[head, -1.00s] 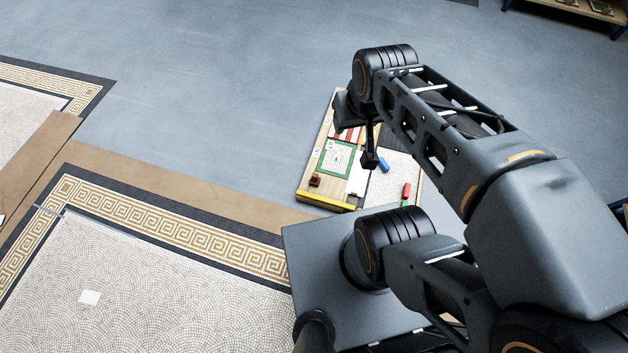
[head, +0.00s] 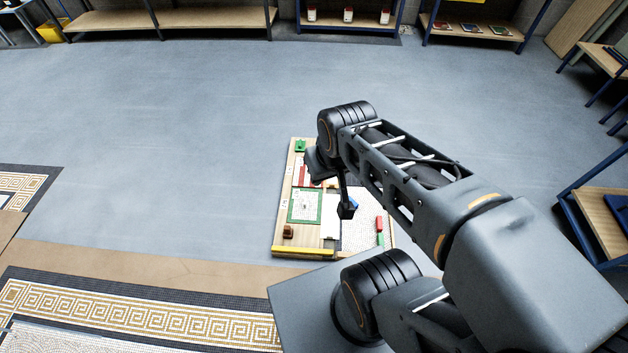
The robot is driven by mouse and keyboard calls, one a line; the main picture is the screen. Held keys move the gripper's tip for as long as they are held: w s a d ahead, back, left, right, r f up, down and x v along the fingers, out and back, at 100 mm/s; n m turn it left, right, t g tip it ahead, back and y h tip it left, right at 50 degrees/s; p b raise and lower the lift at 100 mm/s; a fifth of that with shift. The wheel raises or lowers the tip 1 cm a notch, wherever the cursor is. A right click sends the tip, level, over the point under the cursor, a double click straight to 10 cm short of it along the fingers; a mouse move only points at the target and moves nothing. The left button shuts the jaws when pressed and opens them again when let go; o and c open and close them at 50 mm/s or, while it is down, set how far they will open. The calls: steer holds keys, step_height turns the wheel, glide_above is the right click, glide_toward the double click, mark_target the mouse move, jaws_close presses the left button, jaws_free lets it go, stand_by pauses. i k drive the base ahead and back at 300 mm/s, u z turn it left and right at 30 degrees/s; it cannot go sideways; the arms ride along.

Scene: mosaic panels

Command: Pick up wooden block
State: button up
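A small brown block (head: 288,231), likely the wooden block, sits at the front left of a low wooden board (head: 268,238) on the floor, just behind its yellow front edge. My gripper (head: 346,211) points down over the right part of the board, to the right of the brown block and apart from it. One dark finger shows; the rest is hidden behind my arm, so I cannot tell its opening or whether it holds anything.
The board also bears a green-framed panel (head: 304,206), a white sheet (head: 331,234), a blue piece (head: 354,203), red (head: 379,223) and green (head: 380,239) pieces and a green item (head: 300,146). Mosaic panels (head: 140,318) lie front left. Shelves (head: 205,18) line the back. Grey floor between is clear.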

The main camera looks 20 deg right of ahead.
mark_target(288, 232)
steer(key=u, duration=0.05)
steer(key=k, duration=0.35)
steer(key=z, duration=0.35)
steer(key=i, duration=0.45)
steer(key=z, duration=0.1)
steer(key=k, duration=1)
steer(key=u, duration=1.25)
steer(key=i, duration=1.7)
steer(key=z, duration=0.8)
